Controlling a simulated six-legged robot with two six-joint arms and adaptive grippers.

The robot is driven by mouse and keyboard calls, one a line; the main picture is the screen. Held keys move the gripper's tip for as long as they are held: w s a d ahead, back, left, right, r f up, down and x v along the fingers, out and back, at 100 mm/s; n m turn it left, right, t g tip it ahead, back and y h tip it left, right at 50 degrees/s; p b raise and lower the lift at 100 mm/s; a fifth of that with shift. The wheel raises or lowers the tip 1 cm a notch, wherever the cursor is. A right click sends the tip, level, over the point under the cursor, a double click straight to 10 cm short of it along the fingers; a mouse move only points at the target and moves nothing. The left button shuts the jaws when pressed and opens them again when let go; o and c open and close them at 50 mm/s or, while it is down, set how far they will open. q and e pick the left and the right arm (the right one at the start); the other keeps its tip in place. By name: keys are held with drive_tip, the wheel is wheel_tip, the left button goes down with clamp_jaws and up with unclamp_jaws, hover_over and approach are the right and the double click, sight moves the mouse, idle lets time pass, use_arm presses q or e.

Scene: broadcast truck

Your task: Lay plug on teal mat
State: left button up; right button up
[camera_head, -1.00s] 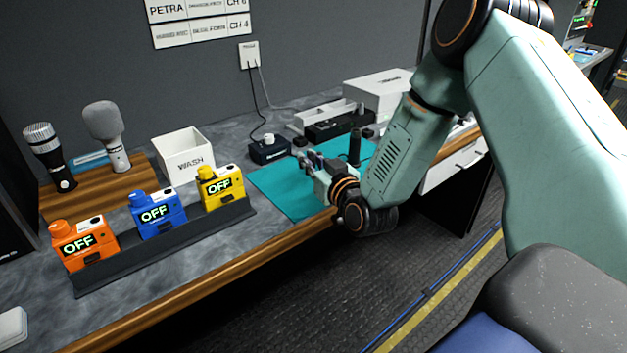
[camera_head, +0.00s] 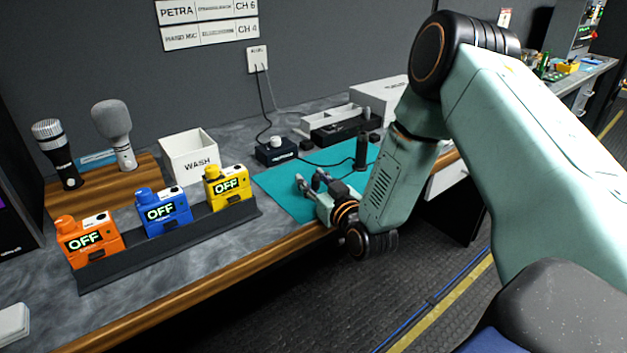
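The teal mat (camera_head: 283,190) lies on the grey worktop near its front edge. My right gripper (camera_head: 309,178) is low over the front part of the mat, its fingers apart with nothing visible between them. A black upright cylinder (camera_head: 361,151) stands on the back right of the mat. A dark cable runs toward it from a small black box with a white knob (camera_head: 275,150), behind the mat. I cannot tell for certain which thing is the plug. Cords hang from the wall socket (camera_head: 257,59). My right forearm hides the mat's right part. My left gripper is not in view.
Orange (camera_head: 86,240), blue (camera_head: 162,211) and yellow (camera_head: 228,187) OFF units stand in a dark rack on the left. A white WASH bin (camera_head: 189,157) and two microphones are behind them. A divided tray (camera_head: 335,122) and white box (camera_head: 381,99) stand behind the mat.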

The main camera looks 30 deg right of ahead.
drive_tip(key=shift+w+d+f, duration=0.1)
drive_tip(key=shift+d+f, duration=0.05)
drive_tip(key=shift+d, duration=0.1)
drive_tip(key=shift+s+a, duration=0.2)
drive_tip(key=shift+s, duration=0.05)
drive_tip(key=s+p, duration=0.2)
drive_tip(key=s, duration=0.9)
drive_tip(key=shift+s+a+r+p, duration=0.25)
drive_tip(key=shift+a+r+p, duration=0.1)
drive_tip(key=shift+a, duration=0.1)
drive_tip(key=shift+a, duration=0.1)
